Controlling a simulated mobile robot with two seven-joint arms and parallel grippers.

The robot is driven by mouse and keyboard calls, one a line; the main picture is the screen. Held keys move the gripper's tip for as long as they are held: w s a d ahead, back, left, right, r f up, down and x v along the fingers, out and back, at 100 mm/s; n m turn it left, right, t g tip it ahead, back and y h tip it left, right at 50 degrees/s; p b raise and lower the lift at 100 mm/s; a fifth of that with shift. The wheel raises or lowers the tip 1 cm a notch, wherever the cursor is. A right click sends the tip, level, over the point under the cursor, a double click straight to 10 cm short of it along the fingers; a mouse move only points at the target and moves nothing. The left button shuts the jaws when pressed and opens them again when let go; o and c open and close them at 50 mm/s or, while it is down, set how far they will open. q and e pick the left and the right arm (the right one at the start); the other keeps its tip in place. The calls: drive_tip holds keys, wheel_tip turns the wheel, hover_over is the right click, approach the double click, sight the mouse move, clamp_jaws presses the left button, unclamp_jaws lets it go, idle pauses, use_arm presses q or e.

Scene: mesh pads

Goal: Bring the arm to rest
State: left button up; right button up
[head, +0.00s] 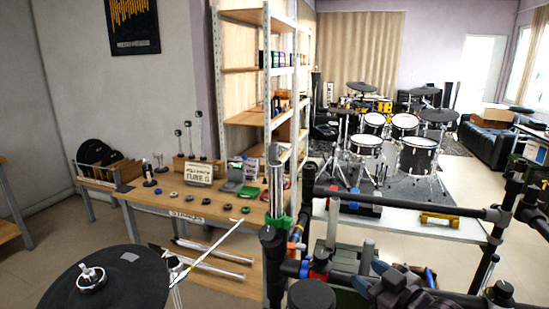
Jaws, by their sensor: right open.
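My right gripper (392,290) shows at the bottom edge, right of the middle, as a dark shape partly cut off by the frame. It is open, and I see nothing held in it. It is close to the black tube frame (400,207) in the foreground; I cannot tell whether they touch. My left gripper is not in view. A round black pad (130,283) with a silver wing nut is at the lower left, apart from the right gripper.
A wooden workbench (150,197) with several small parts and a lettered sign (199,172) stands at the left. A tall wooden shelf (240,60) rises behind it. A drum kit (368,145) stands on a rug farther back. Tubes and clamps crowd the lower right.

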drive_tip(key=s+d+f+m+g+h, duration=0.1)
drive_tip(key=s+d+f+m+h, duration=0.2)
drive_tip(key=s+f, duration=0.9)
drive_tip(key=s+d+f+m+g+h, duration=0.2)
drive_tip(key=s+d+f+m+h, duration=0.2)
drive_tip(key=s+f, duration=0.9)
drive_tip(key=shift+s+h, duration=0.4)
drive_tip(key=shift+s, duration=0.6)
drive_tip(key=shift+d+f, duration=0.1)
drive_tip(key=shift+f, duration=0.05)
drive_tip(key=shift+c, duration=0.9)
